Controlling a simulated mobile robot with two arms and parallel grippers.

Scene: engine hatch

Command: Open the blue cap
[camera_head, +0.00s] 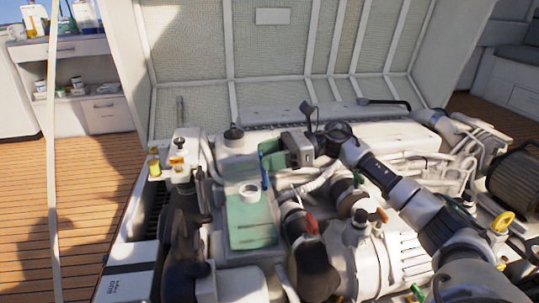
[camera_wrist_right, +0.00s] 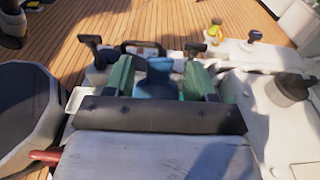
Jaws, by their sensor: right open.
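The blue cap (camera_wrist_right: 160,72) shows in the right wrist view between the two green fingers of my right gripper (camera_wrist_right: 159,80). The fingers are apart, one on each side of it; I cannot tell whether either touches it. In the head view the cap is a thin blue strip (camera_head: 265,172) beside the right gripper (camera_head: 272,158), mostly hidden. A pale green tank (camera_head: 250,232) with a white round neck (camera_head: 250,191) stands just below and left of the gripper. My left gripper is not clearly visible.
The engine (camera_head: 360,250) fills the bay with pipes and hoses around my right arm. The raised hatch lid (camera_head: 200,60) stands behind. A red handle (camera_head: 311,223) is close below the arm; it also shows in the wrist view (camera_wrist_right: 45,156). Wooden deck (camera_head: 90,190) lies clear at left.

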